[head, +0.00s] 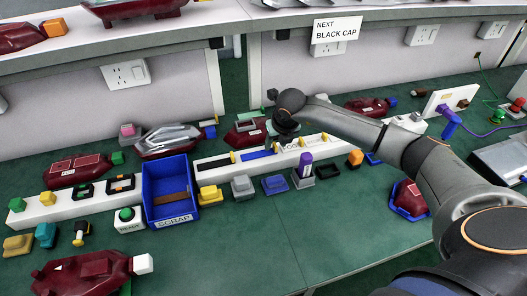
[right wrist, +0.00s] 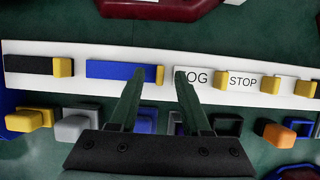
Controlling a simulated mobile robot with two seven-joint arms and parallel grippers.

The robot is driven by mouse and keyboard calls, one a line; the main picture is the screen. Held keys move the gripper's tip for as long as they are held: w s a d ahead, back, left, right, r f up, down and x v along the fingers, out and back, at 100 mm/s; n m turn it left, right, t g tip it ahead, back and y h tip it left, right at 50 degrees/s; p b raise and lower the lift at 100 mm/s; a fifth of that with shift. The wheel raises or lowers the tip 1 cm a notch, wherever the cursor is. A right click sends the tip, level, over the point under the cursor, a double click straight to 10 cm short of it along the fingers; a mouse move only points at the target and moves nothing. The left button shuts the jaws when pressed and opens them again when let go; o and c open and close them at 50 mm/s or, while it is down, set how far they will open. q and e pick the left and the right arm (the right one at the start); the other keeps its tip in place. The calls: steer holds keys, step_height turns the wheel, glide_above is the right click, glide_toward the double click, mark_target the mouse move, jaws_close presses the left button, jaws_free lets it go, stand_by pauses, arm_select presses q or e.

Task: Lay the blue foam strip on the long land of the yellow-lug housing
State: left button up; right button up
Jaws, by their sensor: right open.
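The blue foam strip (head: 259,155) lies flat on the long white rail (head: 225,162), beside a small yellow block. It also shows in the right wrist view (right wrist: 118,70), left of the yellow block (right wrist: 160,75). My right gripper (right wrist: 160,72) is open and empty, its fingertips over the rail around the yellow block's position, right of most of the strip. In the head view the wrist hides much of this gripper (head: 285,132).
A blue scrap bin (head: 170,206) stands left of the strip. Several coloured blocks stand in front of the rail. Other dark red housings lie nearby, one (head: 246,132) just behind the rail and partly hidden by my arm. The green front area is mostly clear.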

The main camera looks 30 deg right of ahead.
steer(key=shift+w+f, duration=0.15)
steer(key=shift+f, duration=0.3)
jaws_close()
stand_by(0.3)
